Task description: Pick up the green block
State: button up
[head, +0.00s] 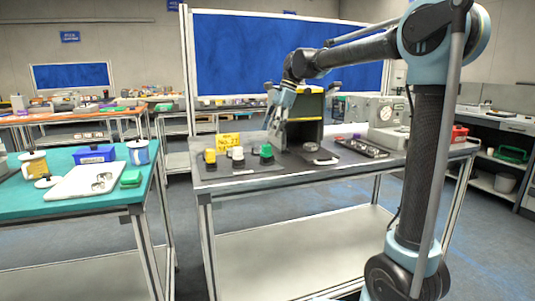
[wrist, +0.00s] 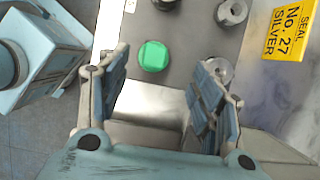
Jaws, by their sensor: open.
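The green block (head: 266,151) stands on a dark mat at the front of the grey table in the head view, right of a white-topped piece (head: 237,154) and a yellow-topped piece (head: 210,156). In the wrist view the green block (wrist: 153,56) shows from above as a green faceted top, between and just beyond my fingers. My gripper (head: 273,124) hangs above and slightly right of the block, tilted downward. In the wrist view my gripper (wrist: 160,72) is open, with nothing between its fingers; contact with the block is not visible.
A black box with a yellow edge (head: 305,105) is close behind my gripper. A round metal part (head: 311,147) lies right of the green block.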

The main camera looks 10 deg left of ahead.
aim_at(267, 145)
jog(key=shift+s+d+x, duration=0.15)
jog(key=shift+x, duration=1.65)
jog(key=shift+s+d+x, duration=0.1)
jog(key=shift+d+x, duration=0.05)
jog(key=shift+x, duration=1.7)
jog(key=c, duration=1.1)
